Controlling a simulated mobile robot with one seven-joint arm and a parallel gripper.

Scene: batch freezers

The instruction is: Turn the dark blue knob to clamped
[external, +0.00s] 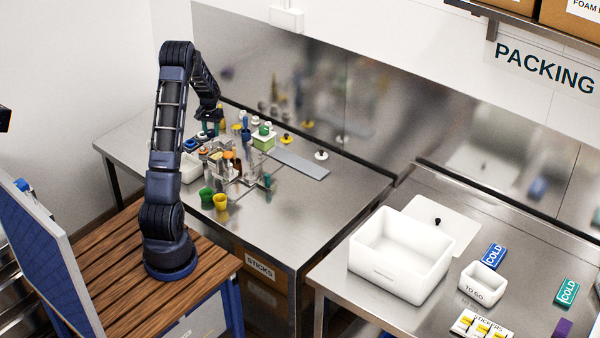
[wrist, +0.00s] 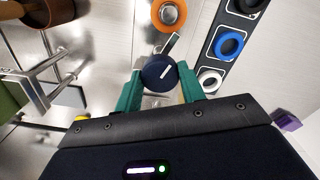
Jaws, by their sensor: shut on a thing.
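The dark blue knob (wrist: 158,74) is round with a white line on its face. In the wrist view it sits between the green fingertips of my gripper (wrist: 159,86), which is shut on it. The white line slants from lower left to upper right. I see no readable clamped mark near the knob. In the external view my gripper (external: 209,128) is lowered among the items at the left of the steel table, and the knob is hidden or too small to make out.
An orange ring part (wrist: 169,13) is just beyond the knob. A dark strip with a blue ring (wrist: 229,44) and a white ring (wrist: 210,80) lies to the right. A metal bracket (wrist: 50,78) stands left. Green (external: 206,195) and yellow cups (external: 221,202) stand at the table's front.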

